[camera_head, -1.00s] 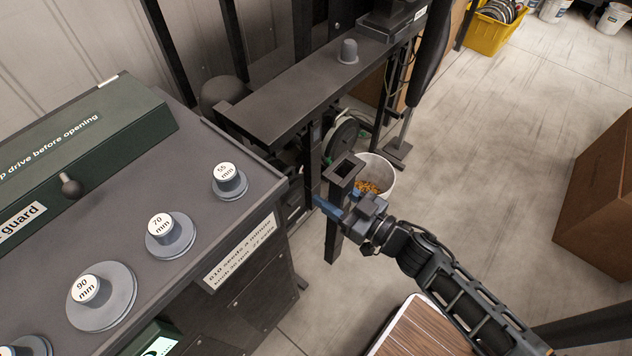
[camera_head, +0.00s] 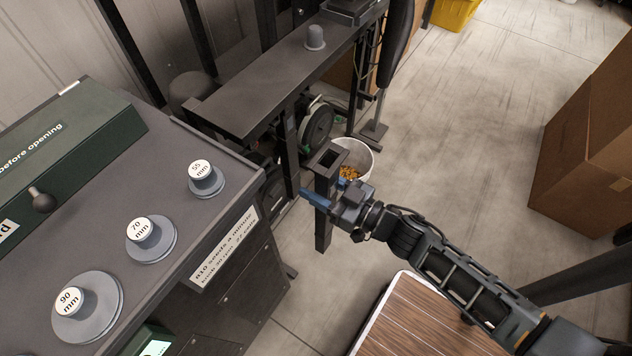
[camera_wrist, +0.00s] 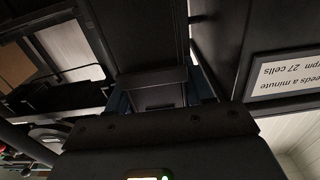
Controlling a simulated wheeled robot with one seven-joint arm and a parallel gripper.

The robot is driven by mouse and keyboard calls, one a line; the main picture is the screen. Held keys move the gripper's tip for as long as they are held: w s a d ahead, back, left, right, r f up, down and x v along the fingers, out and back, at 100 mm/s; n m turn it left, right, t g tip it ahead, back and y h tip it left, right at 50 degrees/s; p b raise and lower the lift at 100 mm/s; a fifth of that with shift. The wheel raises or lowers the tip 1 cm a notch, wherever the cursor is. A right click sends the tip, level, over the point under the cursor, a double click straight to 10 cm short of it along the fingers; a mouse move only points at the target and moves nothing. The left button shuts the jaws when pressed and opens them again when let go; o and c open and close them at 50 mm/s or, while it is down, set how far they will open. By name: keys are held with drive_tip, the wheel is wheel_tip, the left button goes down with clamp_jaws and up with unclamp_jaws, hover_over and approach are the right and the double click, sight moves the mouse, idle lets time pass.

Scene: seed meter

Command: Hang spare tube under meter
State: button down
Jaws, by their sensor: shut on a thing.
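The spare tube (camera_head: 325,212) is a dark, square, hollow tube with its open top facing up. My gripper (camera_head: 318,198) has blue fingers and is shut on the tube's side, holding it upright in the gap beyond the bench's right end. In the wrist view, a dark piece, apparently the tube (camera_wrist: 157,95), sits between the fingers. The head view shows a grey beam (camera_head: 270,85) with a dark post (camera_head: 289,150) under it, just left of the tube. I cannot tell which part is the meter, nor whether the tube touches the post.
The bench (camera_head: 182,262) at left carries round parts marked 55, 70 and 90 mm and a green guard (camera_head: 50,165). A white bucket (camera_head: 363,155) with orange seeds stands behind the tube. A cardboard box (camera_head: 585,145) is at right.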

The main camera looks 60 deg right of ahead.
drive_tip(key=s, duration=1)
drive_tip(key=shift+d, duration=0.2)
idle(1.1)
